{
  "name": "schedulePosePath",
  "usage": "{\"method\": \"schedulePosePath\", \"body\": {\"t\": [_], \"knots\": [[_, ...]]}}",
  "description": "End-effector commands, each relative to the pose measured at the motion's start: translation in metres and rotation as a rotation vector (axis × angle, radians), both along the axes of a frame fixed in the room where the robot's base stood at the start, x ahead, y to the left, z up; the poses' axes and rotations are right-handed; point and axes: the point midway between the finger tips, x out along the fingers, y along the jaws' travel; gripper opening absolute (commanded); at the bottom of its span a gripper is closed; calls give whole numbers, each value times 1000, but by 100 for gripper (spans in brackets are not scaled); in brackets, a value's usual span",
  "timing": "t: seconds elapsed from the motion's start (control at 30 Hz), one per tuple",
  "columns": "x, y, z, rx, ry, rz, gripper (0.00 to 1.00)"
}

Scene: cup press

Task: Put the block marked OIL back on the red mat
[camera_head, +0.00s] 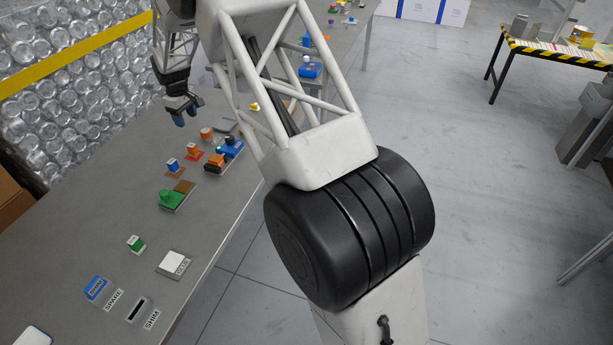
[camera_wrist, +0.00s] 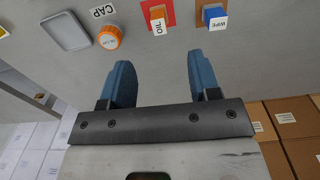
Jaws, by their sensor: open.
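The block marked OIL (camera_wrist: 157,26), orange with a white label, stands on the red mat (camera_wrist: 145,8) in the wrist view, near the mat's lower edge. In the head view the orange block (camera_head: 193,149) shows upright with the red mat (camera_head: 200,156) around its foot. My gripper (camera_wrist: 160,62) is open and empty, its two blue fingers apart, with the block beyond the gap between them. In the head view my gripper (camera_head: 184,117) hangs above the table at the back, clear of the block.
A blue block marked WIPE (camera_wrist: 214,16) stands beside OIL. An orange round cap (camera_wrist: 110,37) and a grey tray (camera_wrist: 66,31) lie on the other side. Green parts (camera_head: 171,199) and a blue-orange assembly (camera_head: 222,154) are nearby. The table's left middle is clear.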

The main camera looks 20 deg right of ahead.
Motion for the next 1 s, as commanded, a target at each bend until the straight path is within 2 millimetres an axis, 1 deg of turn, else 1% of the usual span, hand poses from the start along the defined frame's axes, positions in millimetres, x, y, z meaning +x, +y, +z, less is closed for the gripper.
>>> {"method": "schedulePosePath", "body": {"t": [0.03, 0.27, 0.4, 0.57, 0.7, 0.87, 1.0], "knots": [[-9, -5, 14, 1, -6, -13, 56], [-54, -27, 67, 5, -25, -81, 56], [-85, -39, 96, 7, -37, -123, 56], [-122, -54, 126, 11, -50, -172, 56], [-156, -66, 151, 14, -63, -215, 56], [-196, -79, 175, 19, -75, -263, 56], [-233, -90, 193, 22, -87, -306, 56]]}}
